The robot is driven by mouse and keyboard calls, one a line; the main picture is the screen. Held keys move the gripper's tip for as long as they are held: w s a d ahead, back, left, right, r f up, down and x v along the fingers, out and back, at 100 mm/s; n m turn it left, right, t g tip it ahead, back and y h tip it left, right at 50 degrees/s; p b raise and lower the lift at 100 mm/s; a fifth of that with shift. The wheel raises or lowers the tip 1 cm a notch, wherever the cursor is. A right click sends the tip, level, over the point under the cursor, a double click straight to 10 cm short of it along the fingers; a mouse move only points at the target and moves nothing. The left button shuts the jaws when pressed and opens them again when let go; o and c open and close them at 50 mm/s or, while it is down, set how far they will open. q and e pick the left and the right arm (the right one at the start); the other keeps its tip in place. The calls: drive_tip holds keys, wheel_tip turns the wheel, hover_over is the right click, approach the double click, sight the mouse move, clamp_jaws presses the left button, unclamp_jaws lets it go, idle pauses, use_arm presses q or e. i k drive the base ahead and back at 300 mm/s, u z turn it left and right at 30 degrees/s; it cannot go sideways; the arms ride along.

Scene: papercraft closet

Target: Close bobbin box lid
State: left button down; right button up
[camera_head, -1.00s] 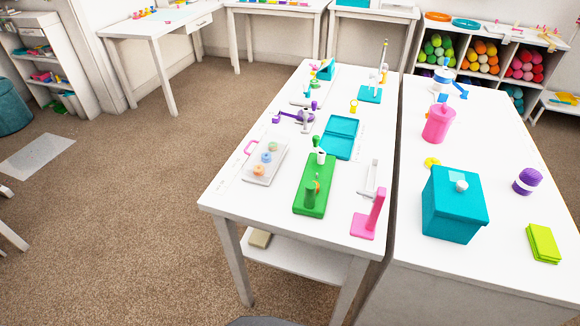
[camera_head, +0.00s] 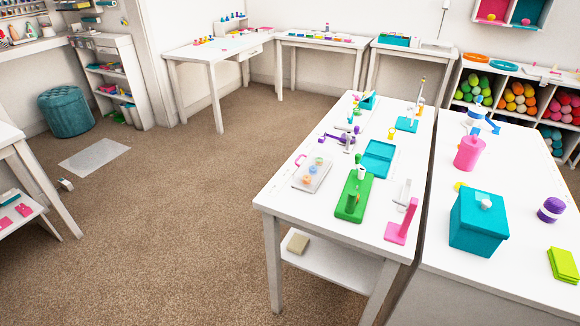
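A clear, shallow box (camera_head: 313,174), which looks like the bobbin box, lies near the left edge of the white table (camera_head: 290,200). Several small round bobbins in blue, orange and green show in it. A pink handle (camera_head: 300,159) is at its left side. Its see-through lid is too faint and small here to tell how far it stands open. Neither of my grippers is in view.
A green stand (camera_head: 353,205), an open teal case (camera_head: 378,160) and a pink stand (camera_head: 402,224) share the table. A second table holds a teal lidded box (camera_head: 478,229) and a pink canister (camera_head: 470,153). Carpet (camera_head: 190,230) left of the tables is clear.

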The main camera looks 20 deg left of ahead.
sight(311, 165)
drive_tip(key=z, duration=0.5)
drive_tip(key=i, duration=0.85)
drive_tip(key=u, duration=0.35)
